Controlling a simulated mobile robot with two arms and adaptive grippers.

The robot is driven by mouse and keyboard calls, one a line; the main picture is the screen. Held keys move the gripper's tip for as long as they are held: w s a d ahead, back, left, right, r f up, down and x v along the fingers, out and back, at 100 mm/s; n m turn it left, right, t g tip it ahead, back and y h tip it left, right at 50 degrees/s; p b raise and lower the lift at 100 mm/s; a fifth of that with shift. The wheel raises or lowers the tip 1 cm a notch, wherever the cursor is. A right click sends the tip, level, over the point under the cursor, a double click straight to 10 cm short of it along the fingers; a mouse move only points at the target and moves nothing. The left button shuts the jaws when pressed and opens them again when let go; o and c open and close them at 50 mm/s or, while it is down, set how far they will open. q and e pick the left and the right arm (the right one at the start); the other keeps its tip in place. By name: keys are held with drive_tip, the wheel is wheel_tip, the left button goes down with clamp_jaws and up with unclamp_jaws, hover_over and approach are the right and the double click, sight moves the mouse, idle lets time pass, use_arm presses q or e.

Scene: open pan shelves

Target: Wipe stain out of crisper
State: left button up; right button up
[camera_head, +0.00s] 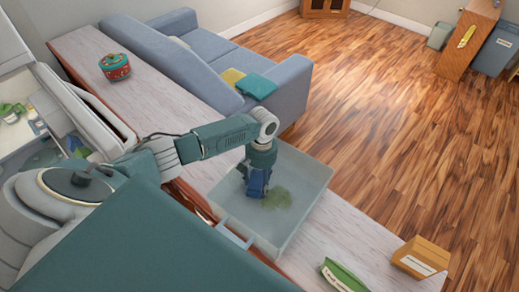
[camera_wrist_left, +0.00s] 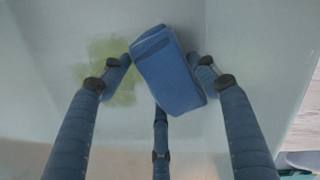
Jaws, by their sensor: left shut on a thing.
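The crisper (camera_head: 306,176) is a clear, open drawer bin standing on the long whitish table. A green stain (camera_head: 279,198) lies on its floor; in the left wrist view the stain (camera_wrist_left: 104,50) shows as a patch beside the sponge. My left gripper (camera_head: 257,184) reaches down inside the crisper, just left of the stain. It is shut on a blue sponge (camera_wrist_left: 168,70), which sits between the fingers and partly covers the stain's edge in the wrist view. Whether the sponge touches the floor I cannot tell. My right gripper is not in view.
The table (camera_head: 350,238) runs diagonally. A wooden box (camera_head: 420,258) and a green packet (camera_head: 343,276) lie at its near right end. A red and teal pot (camera_head: 115,67) stands at the far end. A blue sofa (camera_head: 210,62) stands behind; an open fridge (camera_head: 22,115) is at left.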

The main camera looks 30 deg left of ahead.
sight(297, 213)
use_arm(q)
drive_tip(key=shift+d+r+p, duration=0.1)
drive_tip(key=shift+d+p, duration=0.6)
drive_tip(key=shift+d, duration=0.85)
drive_tip(key=shift+s+d+p, duration=0.15)
drive_tip(key=shift+d+p, duration=0.2)
drive_tip(key=shift+d, duration=0.75)
drive_tip(key=shift+s+d+p, duration=0.1)
drive_tip(key=shift+d+p, duration=0.4)
drive_tip(key=shift+d, duration=2.25)
drive_tip(key=shift+s+d+p, duration=0.1)
drive_tip(key=shift+p, duration=0.2)
drive_tip(key=shift+d, duration=1.05)
drive_tip(key=shift+s+d+p, duration=0.1)
drive_tip(key=shift+d+p, duration=0.3)
drive_tip(key=shift+d, duration=1.1)
